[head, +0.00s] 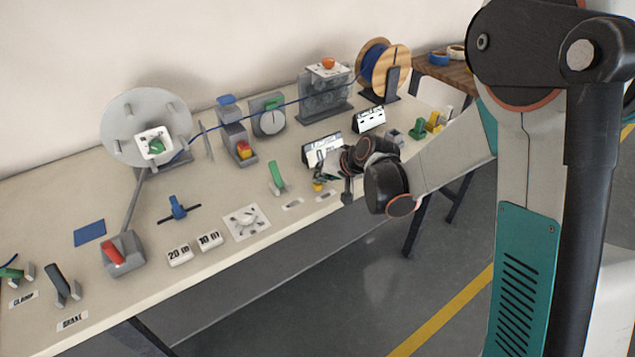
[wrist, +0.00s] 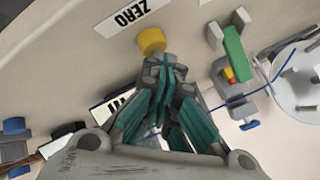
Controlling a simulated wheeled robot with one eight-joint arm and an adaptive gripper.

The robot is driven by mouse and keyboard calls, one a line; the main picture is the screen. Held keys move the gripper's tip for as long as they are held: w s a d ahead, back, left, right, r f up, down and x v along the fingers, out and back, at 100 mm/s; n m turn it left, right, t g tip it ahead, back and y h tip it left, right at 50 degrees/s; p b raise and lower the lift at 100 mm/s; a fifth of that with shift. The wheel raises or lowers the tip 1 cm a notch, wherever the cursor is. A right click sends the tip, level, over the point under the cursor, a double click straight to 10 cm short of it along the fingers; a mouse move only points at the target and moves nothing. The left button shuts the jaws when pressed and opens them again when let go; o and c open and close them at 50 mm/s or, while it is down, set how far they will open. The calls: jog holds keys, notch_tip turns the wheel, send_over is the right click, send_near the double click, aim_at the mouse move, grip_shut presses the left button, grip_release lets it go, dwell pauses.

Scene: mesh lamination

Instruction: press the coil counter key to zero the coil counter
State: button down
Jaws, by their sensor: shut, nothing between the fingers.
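The yellow key (wrist: 151,41) stands on the bench beside a label reading ZERO (wrist: 125,17) in the wrist view. In the head view the key (head: 318,187) is a small yellow spot below my gripper (head: 336,172), partly hidden by it. My gripper (wrist: 166,66) is shut and empty, with its teal-padded fingertips close to the key in the wrist view. I cannot tell whether they touch it. A counter display (head: 322,150) stands just behind my gripper, and part of a display (wrist: 118,106) shows beside the fingers in the wrist view.
A green lever (head: 277,178) stands left of my gripper, also in the wrist view (wrist: 234,45). A second display (head: 369,119) and a green knob (head: 418,129) stand to the right. A rotary dial plate (head: 246,222) lies near the bench's front edge.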

jog(key=shift+r+p, duration=0.35)
jog(key=shift+r, duration=0.3)
jog(key=shift+r+p, duration=1.6)
jog(key=shift+r, duration=0.9)
jog(key=s+d+r+h, duration=0.3)
jog(key=s+d+r, duration=0.6)
jog(key=s+r, duration=0.35)
jog(key=s+d+h, duration=0.1)
jog(key=s+d, duration=0.2)
jog(key=s, duration=0.3)
jog(key=s+d+h, duration=0.1)
jog(key=s+d, duration=0.2)
jog(key=s, duration=0.3)
jog(key=s+d+n+h, duration=0.1)
jog(key=s+d, duration=0.2)
jog(key=s, duration=0.4)
jog(key=shift+d+r, duration=0.15)
jog(key=shift+d, duration=0.15)
